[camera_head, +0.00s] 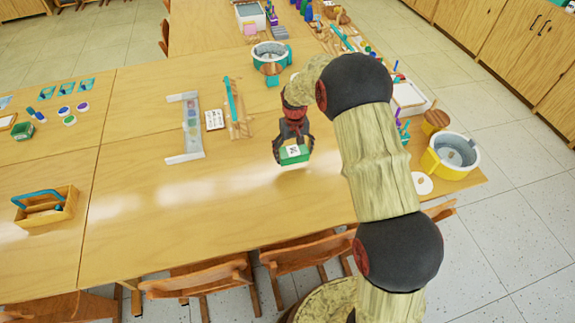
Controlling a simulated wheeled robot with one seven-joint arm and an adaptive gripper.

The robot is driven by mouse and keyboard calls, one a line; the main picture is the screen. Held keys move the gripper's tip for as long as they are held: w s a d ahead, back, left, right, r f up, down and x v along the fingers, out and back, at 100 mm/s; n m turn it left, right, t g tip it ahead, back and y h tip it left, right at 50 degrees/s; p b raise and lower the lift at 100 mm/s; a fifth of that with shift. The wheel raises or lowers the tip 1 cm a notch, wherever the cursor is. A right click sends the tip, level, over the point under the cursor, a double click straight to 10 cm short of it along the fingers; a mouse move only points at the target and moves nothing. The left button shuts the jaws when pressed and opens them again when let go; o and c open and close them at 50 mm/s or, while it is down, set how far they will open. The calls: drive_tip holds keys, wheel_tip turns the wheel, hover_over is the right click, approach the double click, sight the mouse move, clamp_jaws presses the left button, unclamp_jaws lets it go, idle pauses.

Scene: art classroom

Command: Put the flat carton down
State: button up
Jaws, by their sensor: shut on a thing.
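The flat carton (294,156) is small and green with a white label on its face. My gripper (291,143) is shut on it from above. The carton is over the right part of the wooden table (215,215), with a faint shadow close below it. I cannot tell whether its underside touches the tabletop. The gripper's fingers hide part of its upper side.
A white rack (187,125), a small white card (214,119) and a wooden stand (235,110) are left of the carton. A teal pot (271,52) stands behind, a yellow pot (450,156) at right. The table's front middle is clear; chairs (305,252) line its edge.

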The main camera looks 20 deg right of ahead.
sight(288, 168)
drive_tip(key=shift+w+a+f+b, duration=0.2)
drive_tip(key=shift+a+f+b, duration=0.1)
drive_tip(key=shift+a+f, duration=0.8)
drive_tip(key=shift+f+b, duration=0.7)
drive_tip(key=shift+f, duration=0.9)
drive_tip(key=shift+f, duration=0.15)
drive_tip(key=o, duration=1.2)
drive_tip(key=shift+o, duration=0.2)
